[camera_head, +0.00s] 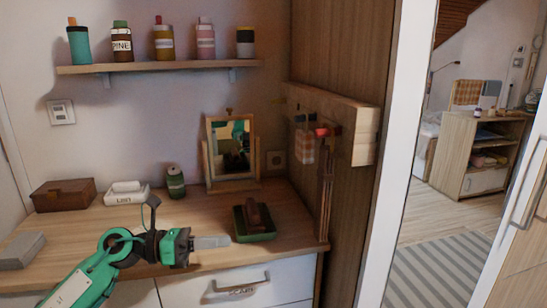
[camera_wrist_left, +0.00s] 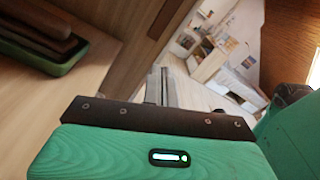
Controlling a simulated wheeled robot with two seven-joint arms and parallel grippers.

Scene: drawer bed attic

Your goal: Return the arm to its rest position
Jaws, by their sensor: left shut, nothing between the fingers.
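My left arm comes in from the lower left in the head view, green and black. Its gripper (camera_head: 212,242) is shut and empty, over the front part of the wooden dresser top (camera_head: 90,222), pointing right. The fingers point toward a green tray (camera_head: 240,236) holding a brown object (camera_head: 257,217), with a small gap in the picture. In the left wrist view the shut gripper (camera_wrist_left: 166,85) shows above its green body, and the green tray (camera_wrist_left: 50,62) is at the upper left. My right gripper is not in view.
A small mirror (camera_head: 232,151), a dark green jar (camera_head: 176,182), a white box (camera_head: 127,193) and a brown box (camera_head: 63,195) stand at the back. A grey block (camera_head: 21,250) lies at left. A shelf (camera_head: 160,67) holds several bottles. A wooden panel (camera_head: 341,200) bounds the right.

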